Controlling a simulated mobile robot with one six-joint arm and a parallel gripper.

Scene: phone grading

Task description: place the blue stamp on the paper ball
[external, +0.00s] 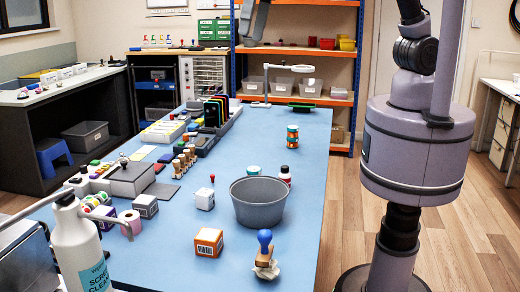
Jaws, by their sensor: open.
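The blue stamp (265,238) has a round blue handle and a wooden base. It stands roughly upright near the front of the blue table. The crumpled whitish paper ball (267,272) is directly under its base, and the stamp appears to rest on it. The exact contact is too small to tell. My gripper (251,37) shows at the top edge, in front of the shelf in the picture. It is open, with nothing visible in it, and is well apart from the stamp.
A grey bin (258,203) stands behind the stamp. A small orange-and-white box (209,242) is to its left. A spray bottle (80,250) is at the front left. Stamps, boxes and trays line the table's left side. The table's right strip (305,190) is clear.

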